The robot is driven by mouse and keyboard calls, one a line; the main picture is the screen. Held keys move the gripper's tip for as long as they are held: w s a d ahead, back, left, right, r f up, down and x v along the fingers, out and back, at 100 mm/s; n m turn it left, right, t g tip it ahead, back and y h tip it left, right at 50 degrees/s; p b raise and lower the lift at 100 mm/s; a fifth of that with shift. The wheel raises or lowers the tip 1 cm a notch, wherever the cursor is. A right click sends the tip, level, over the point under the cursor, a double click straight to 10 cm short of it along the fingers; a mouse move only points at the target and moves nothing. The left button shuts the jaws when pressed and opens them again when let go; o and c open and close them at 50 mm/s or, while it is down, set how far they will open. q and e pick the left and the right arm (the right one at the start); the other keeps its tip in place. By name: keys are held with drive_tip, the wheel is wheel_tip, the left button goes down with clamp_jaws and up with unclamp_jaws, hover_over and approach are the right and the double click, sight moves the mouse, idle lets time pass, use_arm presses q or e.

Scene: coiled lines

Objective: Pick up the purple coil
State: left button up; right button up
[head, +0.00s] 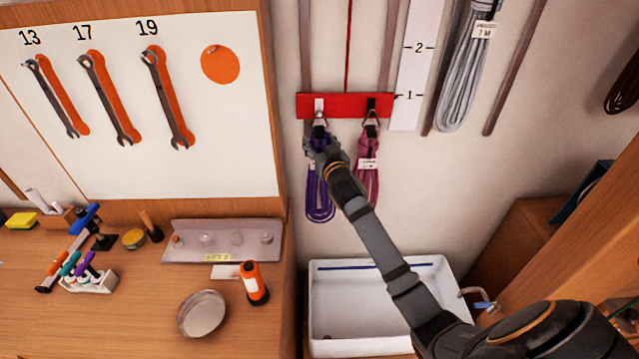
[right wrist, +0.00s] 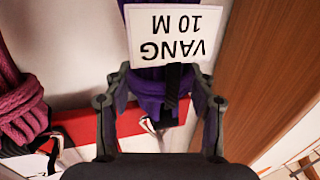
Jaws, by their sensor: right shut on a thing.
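The purple coil (head: 319,200) hangs below the left hook of a red rail (head: 345,106) on the wall. My right gripper (head: 318,145) is at the top of the coil and covers part of it. In the right wrist view the fingers (right wrist: 160,105) are on either side of the purple coil (right wrist: 158,82), shut on it. A white tag (right wrist: 176,35) on the coil reads "VANG 10 M", upside down in that view. A metal hook (right wrist: 150,122) shows just past the coil; I cannot tell whether the coil still bears on it. My left gripper is not in view.
A pink coil (head: 368,180) hangs close to the right on the same rail and also shows in the right wrist view (right wrist: 20,108). A white tray (head: 330,325) stands below. A grey coil (head: 462,85) hangs at upper right. The workbench (head: 140,315) at left holds several tools.

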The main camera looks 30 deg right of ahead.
clamp_jaws()
drive_tip(key=shift+r, duration=0.1)
drive_tip(key=shift+r+b, duration=0.35)
drive_tip(key=shift+r, duration=0.3)
drive_tip(key=s+a+b, duration=0.2)
drive_tip(key=s+a, duration=0.2)
drive_tip(key=s, duration=0.4)
drive_tip(key=s+a+b, duration=0.2)
drive_tip(key=s+a, duration=0.1)
drive_tip(key=s, duration=0.5)
drive_tip(key=shift+a, duration=0.4)
